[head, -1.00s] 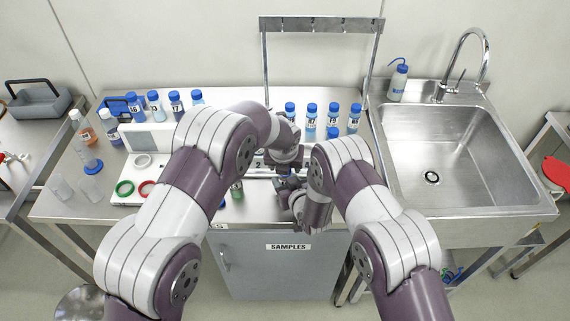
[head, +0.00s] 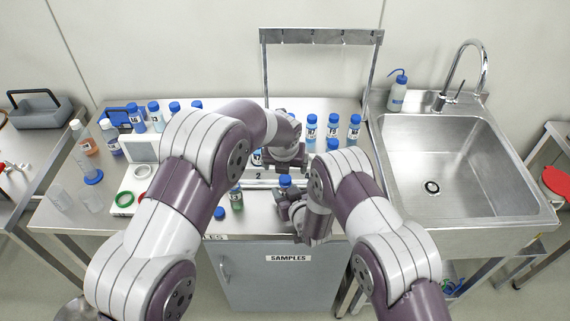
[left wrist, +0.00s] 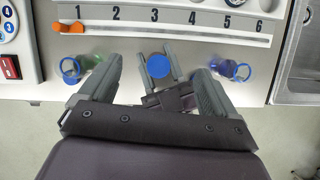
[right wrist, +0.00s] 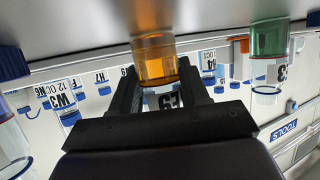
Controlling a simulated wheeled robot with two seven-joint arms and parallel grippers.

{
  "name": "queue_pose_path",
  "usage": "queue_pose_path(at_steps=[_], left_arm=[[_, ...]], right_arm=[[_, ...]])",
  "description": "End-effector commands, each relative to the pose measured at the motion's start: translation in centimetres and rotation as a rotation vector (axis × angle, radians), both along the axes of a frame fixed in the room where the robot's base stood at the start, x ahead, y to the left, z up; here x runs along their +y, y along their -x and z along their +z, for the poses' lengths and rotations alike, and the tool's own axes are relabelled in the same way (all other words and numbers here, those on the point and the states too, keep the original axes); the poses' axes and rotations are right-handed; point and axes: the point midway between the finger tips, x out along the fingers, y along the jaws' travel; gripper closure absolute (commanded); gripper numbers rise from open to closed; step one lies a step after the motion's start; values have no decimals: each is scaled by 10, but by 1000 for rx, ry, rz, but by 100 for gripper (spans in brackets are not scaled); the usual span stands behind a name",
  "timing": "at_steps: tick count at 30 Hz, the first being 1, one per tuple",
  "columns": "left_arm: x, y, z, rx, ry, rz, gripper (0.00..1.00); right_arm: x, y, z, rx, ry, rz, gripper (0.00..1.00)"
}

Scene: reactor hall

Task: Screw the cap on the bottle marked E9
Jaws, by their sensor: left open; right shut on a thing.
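The bottle marked E9 (right wrist: 155,62), with amber liquid, is between the fingers of my right gripper (right wrist: 160,72), which is shut on it. A blue cap (head: 285,181) shows at the top of this bottle. From above, in the left wrist view, the cap (left wrist: 159,66) is a round disc centred between the right fingers. I cannot tell how tightly it sits. My left gripper (head: 285,163) is open and empty above the cap, its fingers spread wide on either side and apart from it.
A green bottle (right wrist: 268,40) with a blue neck ring stands beside E9. A dark blue bottle (left wrist: 225,69) is on the other side. A numbered rack strip (left wrist: 170,22) lies behind. Blue-capped bottles (head: 332,130) stand further back; the sink (head: 440,180) is right.

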Motion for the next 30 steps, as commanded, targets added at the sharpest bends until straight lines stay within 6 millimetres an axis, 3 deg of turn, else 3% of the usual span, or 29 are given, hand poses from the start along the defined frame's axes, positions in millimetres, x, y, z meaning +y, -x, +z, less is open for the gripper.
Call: queue_pose_path(at_steps=[5, 18, 30], left_arm=[[0, 5, 17, -4, 2, -1, 9], [3, 41, 98, -1, 1, 0, 9], [3, 47, 111, 1, 0, 0, 9]], right_arm=[[0, 0, 0, 0, 0, 0, 100], [0, 0, 0, 0, 0, 0, 100], [0, 0, 0, -1, 0, 0, 100]])
